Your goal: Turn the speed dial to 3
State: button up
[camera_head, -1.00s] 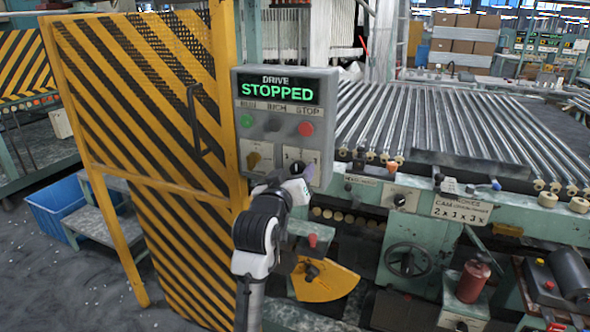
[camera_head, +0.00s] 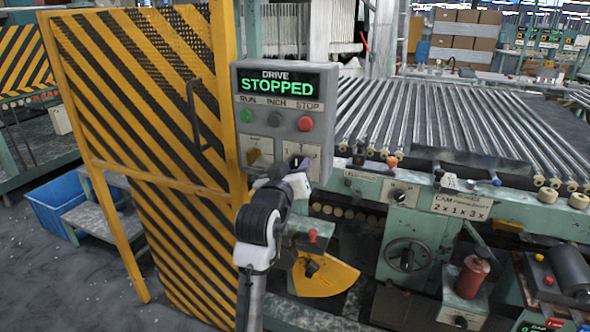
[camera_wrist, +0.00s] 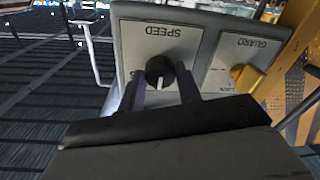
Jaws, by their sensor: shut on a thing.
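The speed dial (camera_wrist: 160,69) is a round black knob on the grey control box. In the wrist view its panel appears upside down, under the word SPEED. Its white pointer line faces down in that view, toward the panel's upper side. My gripper (camera_wrist: 162,76) has its two dark fingers on either side of the dial, shut on it. In the head view my gripper (camera_head: 298,166) is at the box's lower right and hides most of the dial.
The drive display (camera_head: 277,86) reads STOPPED, above green, grey and red buttons (camera_head: 305,123). The yellow guard switch (camera_wrist: 246,76) sits beside the dial. A striped yellow gate (camera_head: 150,120) stands left of the box; metal rollers (camera_head: 430,120) lie to the right.

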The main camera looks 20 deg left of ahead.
jog(key=shift+f, duration=0.15)
jog(key=shift+f+m+b, duration=0.1)
jog(key=shift+m+b, duration=1.1)
jog(key=shift+b, duration=0.05)
jog(key=m+b, duration=0.3)
jog(key=m, duration=0.1)
jog(key=m+b, duration=0.4)
jog(key=m, duration=0.1)
jog(key=shift+m+t+h, duration=0.3)
jog(key=shift+t, duration=0.1)
jog(key=o, duration=1)
jog(key=s+b, duration=0.2)
jog(key=s, duration=1.1)
jog(key=shift+s+f, duration=0.35)
jog(key=shift+s, duration=0.05)
